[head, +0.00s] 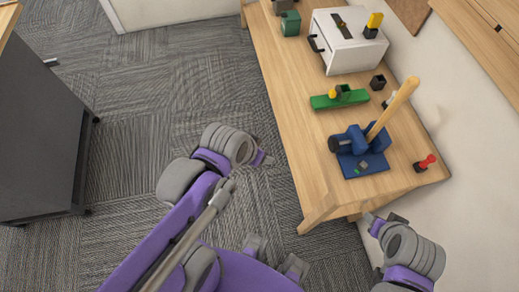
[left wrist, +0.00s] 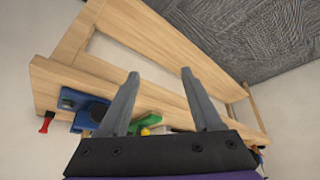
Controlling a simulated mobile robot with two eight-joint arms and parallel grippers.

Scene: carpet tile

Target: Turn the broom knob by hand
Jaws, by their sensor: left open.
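A blue broom holder (head: 364,164) with a slanting wooden handle (head: 394,108) stands near the front of the wooden table. A dark round knob (head: 335,144) sits on its left side. The blue holder also shows at the left of the left wrist view (left wrist: 80,102), partly behind a finger. My left gripper (head: 262,158) is left of the table and apart from the holder. Its two fingers are spread and empty in the left wrist view (left wrist: 159,73). My right gripper (head: 381,222) is just off the table's front edge; its fingers are too small to read.
On the wooden table (head: 280,92) are a green block fixture (head: 325,102), a white box (head: 348,50) with a dark handle, a small black cup (head: 378,82) and a red-topped peg (head: 425,163). A dark grey cabinet (head: 40,130) stands left. Carpet between is clear.

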